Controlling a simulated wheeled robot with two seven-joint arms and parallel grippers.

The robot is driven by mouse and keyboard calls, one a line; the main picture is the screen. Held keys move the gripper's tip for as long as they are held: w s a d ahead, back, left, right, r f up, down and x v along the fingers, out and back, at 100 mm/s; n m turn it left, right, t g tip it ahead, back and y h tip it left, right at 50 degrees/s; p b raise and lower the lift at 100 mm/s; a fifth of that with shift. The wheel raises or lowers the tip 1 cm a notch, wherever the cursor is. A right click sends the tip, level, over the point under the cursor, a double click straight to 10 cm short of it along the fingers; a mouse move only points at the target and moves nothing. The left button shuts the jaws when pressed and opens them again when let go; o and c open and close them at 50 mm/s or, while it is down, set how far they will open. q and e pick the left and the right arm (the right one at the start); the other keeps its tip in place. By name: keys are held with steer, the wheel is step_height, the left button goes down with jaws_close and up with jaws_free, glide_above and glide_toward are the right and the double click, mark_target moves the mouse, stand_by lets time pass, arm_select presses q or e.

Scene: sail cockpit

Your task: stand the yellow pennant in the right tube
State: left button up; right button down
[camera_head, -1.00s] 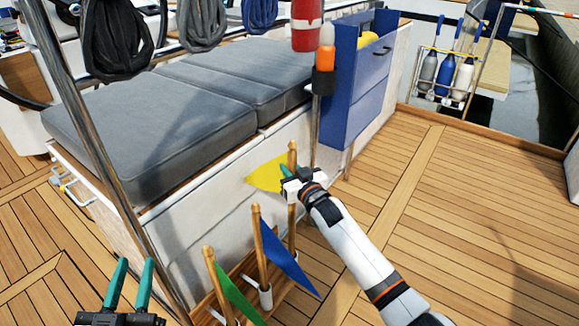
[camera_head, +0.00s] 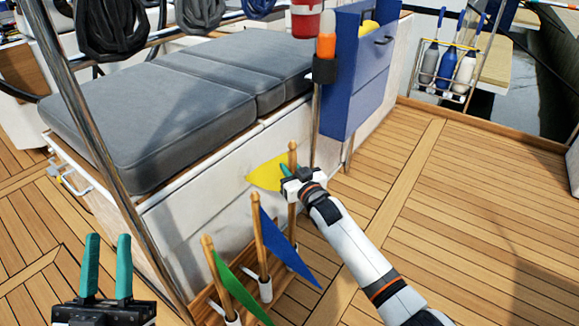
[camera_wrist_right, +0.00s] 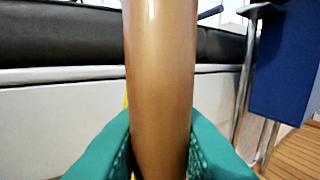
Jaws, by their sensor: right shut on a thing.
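The yellow pennant (camera_head: 265,174) is upright on a wooden stick, and my right gripper (camera_head: 291,172) is shut on the stick's upper part. The stick also fills the middle of the right wrist view (camera_wrist_right: 161,90), between the teal fingers. Its lower end comes down at the right end of the wooden rack (camera_head: 203,305), behind the blue pennant (camera_head: 284,250). The right tube is mostly hidden there, so I cannot tell whether the stick is inside it. My left gripper (camera_head: 107,268) is open and empty at the lower left.
The blue pennant stands in the middle white tube (camera_head: 265,291). A green pennant (camera_head: 238,290) stands in the left tube (camera_head: 233,320). The grey-cushioned bench (camera_head: 170,105) is behind the rack, with a blue box (camera_head: 358,85) at its right. The deck (camera_head: 460,200) to the right is clear.

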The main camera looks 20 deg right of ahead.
stand_by(0.3)
steer(key=c, duration=1.2)
jaws_free()
steer(key=shift+f, duration=0.1)
steer(key=shift+s, duration=0.1)
